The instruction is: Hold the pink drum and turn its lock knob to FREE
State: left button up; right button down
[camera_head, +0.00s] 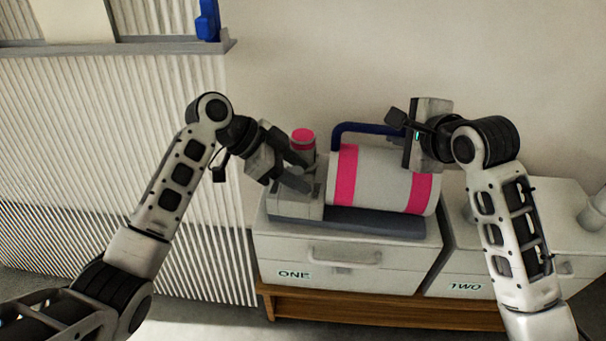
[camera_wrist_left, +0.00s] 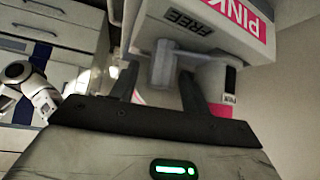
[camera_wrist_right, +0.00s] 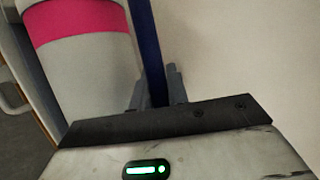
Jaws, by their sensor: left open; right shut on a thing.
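The pink drum (camera_head: 382,180) is a grey-white cylinder with two pink bands, lying on a dark base on cabinet ONE. My right gripper (camera_head: 399,121) is shut on its dark blue handle (camera_head: 358,128); the handle also runs between the fingers in the right wrist view (camera_wrist_right: 151,50). My left gripper (camera_head: 303,173) is open at the drum's left end. In the left wrist view, a grey lock knob (camera_wrist_left: 163,64) shows between the fingers (camera_wrist_left: 158,88), under a housing marked FREE and PINK (camera_wrist_left: 215,22). I cannot tell whether the fingers touch it. The knob is not clear in the head view.
Cabinet ONE (camera_head: 345,279) and cabinet TWO (camera_head: 466,270) sit on a wooden bench (camera_head: 380,312). A wall is behind. A corrugated panel (camera_head: 90,130) and a shelf with a blue item (camera_head: 207,21) are at the left.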

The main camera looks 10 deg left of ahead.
pick_arm(q)
jog(key=shift+x, duration=0.85)
jog(key=c, duration=1)
